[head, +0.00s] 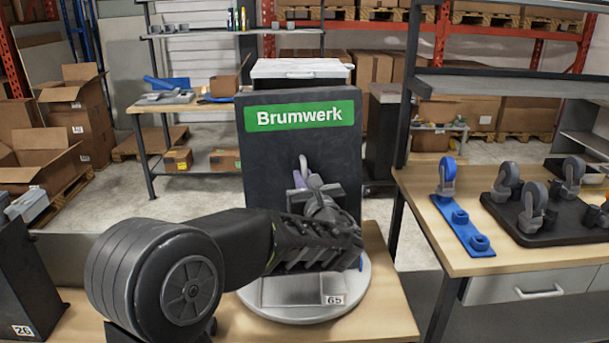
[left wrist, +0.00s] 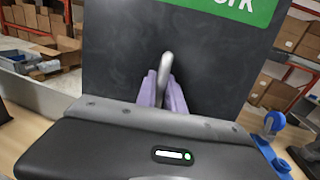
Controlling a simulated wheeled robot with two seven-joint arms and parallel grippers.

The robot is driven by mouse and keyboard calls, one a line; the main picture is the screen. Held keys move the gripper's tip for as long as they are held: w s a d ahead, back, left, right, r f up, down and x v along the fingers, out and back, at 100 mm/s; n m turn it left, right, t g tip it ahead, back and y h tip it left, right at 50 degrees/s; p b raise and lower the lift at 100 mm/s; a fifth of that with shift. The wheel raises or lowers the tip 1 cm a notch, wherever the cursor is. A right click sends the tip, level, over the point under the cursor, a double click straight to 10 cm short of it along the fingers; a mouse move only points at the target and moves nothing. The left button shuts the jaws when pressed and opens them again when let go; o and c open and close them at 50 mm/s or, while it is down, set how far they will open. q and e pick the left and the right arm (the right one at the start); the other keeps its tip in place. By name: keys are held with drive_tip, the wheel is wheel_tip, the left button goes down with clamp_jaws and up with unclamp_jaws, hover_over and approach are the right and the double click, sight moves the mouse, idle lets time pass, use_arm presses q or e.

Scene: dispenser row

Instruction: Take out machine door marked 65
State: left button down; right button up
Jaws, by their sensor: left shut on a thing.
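The dark upright front of the Brumwerk machine door (head: 262,165) stands on a round grey base (head: 257,300) bearing the tag 65 (head: 334,299). A green label with white lettering is at its top. The dark front also fills the left wrist view (left wrist: 120,50). My left gripper (head: 303,178) is in front of it, with its purple fingers (left wrist: 163,92) shut on a grey upright handle (left wrist: 167,60). My arm hides the lower front in the head view. My right gripper is not in view.
Another dark unit tagged 26 (head: 22,330) stands at the left edge. On the wooden table at right are a blue caster piece (head: 459,222) and a black plate with several casters (head: 545,225). Cartons (head: 75,115) are stacked at back left. A shelf post (head: 407,85) rises right of the door.

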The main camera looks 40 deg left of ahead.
use_arm(q)
drive_tip(key=s+a+b+v, duration=0.1)
drive_tip(key=b+v, duration=0.4)
drive_tip(key=v, duration=0.7)
drive_tip(key=shift+s+r+b, duration=0.15)
drive_tip(key=shift+s+b, duration=0.15)
drive_tip(key=shift+s, duration=0.35)
idle(2.3)
drive_tip(key=shift+a, duration=0.15)
idle(0.4)
